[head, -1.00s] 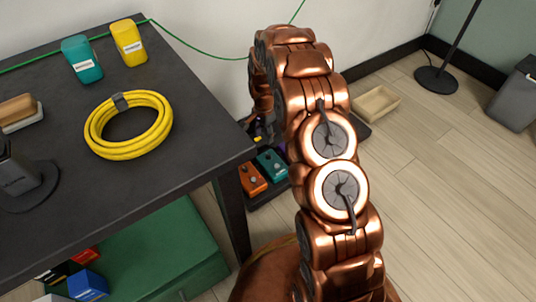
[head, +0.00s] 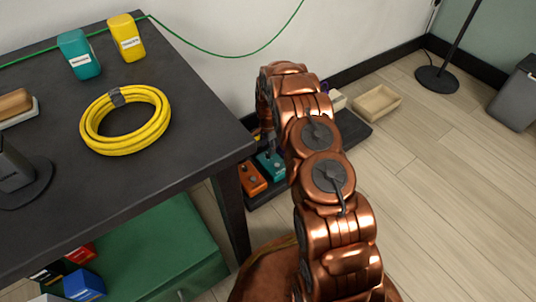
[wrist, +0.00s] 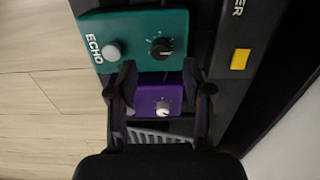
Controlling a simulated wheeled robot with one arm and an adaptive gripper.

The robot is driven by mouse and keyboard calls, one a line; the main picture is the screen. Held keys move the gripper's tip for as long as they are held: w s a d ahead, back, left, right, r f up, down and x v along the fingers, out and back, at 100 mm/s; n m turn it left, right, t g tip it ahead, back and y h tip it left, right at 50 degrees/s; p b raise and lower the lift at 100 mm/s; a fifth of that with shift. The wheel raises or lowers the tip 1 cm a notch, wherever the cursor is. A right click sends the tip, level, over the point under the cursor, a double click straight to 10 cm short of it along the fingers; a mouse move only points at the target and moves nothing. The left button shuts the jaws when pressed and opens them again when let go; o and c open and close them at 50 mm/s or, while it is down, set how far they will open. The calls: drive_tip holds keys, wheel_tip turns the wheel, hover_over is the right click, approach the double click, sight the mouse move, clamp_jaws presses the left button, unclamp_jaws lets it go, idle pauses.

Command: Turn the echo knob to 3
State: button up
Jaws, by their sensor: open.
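The teal echo pedal (wrist: 135,25), lettered ECHO, lies on the floor board; it also shows in the head view (head: 271,166), partly behind my arm. Its black echo knob (wrist: 161,47) has small marks around it, too small to read, and I cannot tell its setting. A round grey footswitch (wrist: 111,51) sits beside the lettering. My gripper (wrist: 158,76) is open and empty, its two fingers over the purple pedal (wrist: 150,92), with the tips near the teal pedal's edge and short of the knob in the picture. In the head view my arm mostly hides the gripper.
The purple pedal has a pale knob (wrist: 162,108) between my fingers. A dark box with a yellow part (wrist: 241,59) lies right. An orange pedal (head: 251,179) is beside the teal one. The black table (head: 190,130) stands close left; a beige tray (head: 377,103) is behind.

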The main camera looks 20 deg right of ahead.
sight(268, 154)
wheel_tip(268, 154, down, 5)
drive_tip(key=shift+r+b, duration=0.1)
drive_tip(key=shift+b, duration=0.6)
drive_tip(key=shift+c, duration=0.4)
clamp_jaws()
